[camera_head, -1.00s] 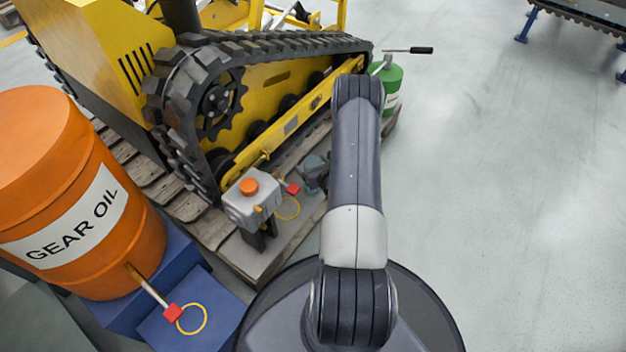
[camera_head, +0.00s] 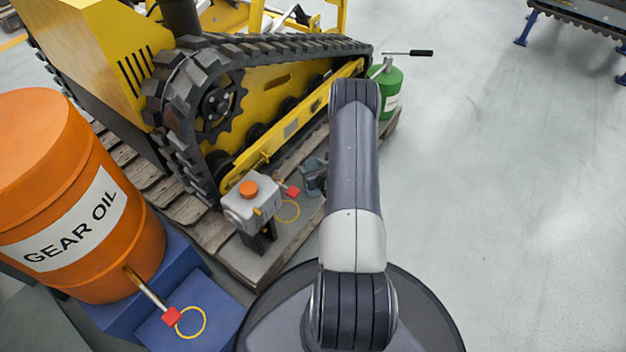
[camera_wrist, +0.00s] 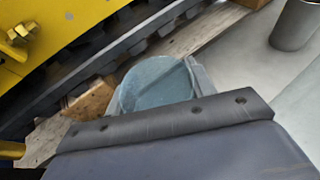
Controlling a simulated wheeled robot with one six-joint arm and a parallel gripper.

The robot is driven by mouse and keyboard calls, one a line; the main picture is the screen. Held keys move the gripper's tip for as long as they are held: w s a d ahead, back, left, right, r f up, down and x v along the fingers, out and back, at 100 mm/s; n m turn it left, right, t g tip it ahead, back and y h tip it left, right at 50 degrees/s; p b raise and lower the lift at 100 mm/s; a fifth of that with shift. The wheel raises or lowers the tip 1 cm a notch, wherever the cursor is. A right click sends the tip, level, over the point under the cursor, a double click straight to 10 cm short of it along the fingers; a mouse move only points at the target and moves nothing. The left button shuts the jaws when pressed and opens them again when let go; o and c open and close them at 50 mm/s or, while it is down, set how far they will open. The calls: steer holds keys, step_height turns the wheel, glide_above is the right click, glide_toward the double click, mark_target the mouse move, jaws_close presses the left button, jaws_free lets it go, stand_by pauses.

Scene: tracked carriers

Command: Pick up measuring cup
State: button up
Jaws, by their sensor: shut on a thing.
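The measuring cup is a pale blue-grey, see-through vessel. In the wrist view the measuring cup (camera_wrist: 158,82) shows its round form just beyond the dark bar of my gripper. My gripper (camera_head: 317,178) is shut on it, beside the track and above the pallet's edge in the head view. There the cup (camera_head: 311,165) is small and partly covered by my arm and gripper. The fingertips are mostly hidden in both views. I cannot tell whether the cup touches anything below.
A yellow tracked machine (camera_head: 285,85) stands on a wooden pallet (camera_head: 225,238). A grey box with an orange cap (camera_head: 249,189) is left of my gripper. An orange gear oil drum (camera_head: 75,190) stands at left, a green can (camera_head: 388,88) behind.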

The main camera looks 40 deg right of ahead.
steer(key=shift+c, duration=0.7)
steer(key=shift+r, duration=0.1)
